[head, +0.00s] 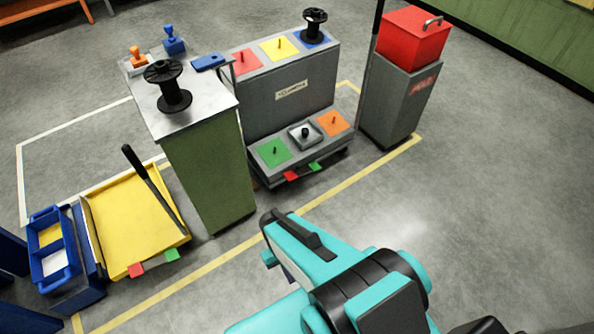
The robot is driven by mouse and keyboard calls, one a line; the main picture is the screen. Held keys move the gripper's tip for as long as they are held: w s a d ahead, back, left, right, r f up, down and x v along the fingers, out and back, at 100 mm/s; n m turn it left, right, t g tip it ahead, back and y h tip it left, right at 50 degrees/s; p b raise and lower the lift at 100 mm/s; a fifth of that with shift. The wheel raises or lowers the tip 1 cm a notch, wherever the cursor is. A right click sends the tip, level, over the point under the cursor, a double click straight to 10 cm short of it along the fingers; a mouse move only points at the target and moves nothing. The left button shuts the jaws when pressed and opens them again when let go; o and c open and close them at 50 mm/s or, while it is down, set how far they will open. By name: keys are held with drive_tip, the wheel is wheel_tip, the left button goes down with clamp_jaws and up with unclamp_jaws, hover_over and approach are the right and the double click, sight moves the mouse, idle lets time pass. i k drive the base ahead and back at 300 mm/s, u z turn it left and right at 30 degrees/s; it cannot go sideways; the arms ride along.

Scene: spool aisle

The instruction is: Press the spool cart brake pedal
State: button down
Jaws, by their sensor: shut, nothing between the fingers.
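The spool cart (290,100) is grey, with two stepped levels of coloured squares with pegs. A black spool (315,25) stands on its blue square at the top right. Low on its front edge are a red pedal (291,176) and a green pedal (315,167); their markings are too small to read. My teal and black arm reaches in from the bottom right. My gripper (269,259) is shut and empty, in front of the cart and apart from it in the picture. Its fingers are mostly hidden behind the arm.
A green cabinet (210,175) with a black spool (168,86) on top stands left of the cart. A yellow tray cart (130,220) also has red and green pedals. A grey bin with red box (412,38) stands right. Floor at right is clear.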

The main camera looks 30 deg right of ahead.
sight(291, 176)
drive_tip(key=z, duration=0.15)
drive_tip(key=k, duration=0.85)
drive_tip(key=u, duration=0.4)
drive_tip(key=i, duration=1.4)
drive_tip(key=u, duration=0.05)
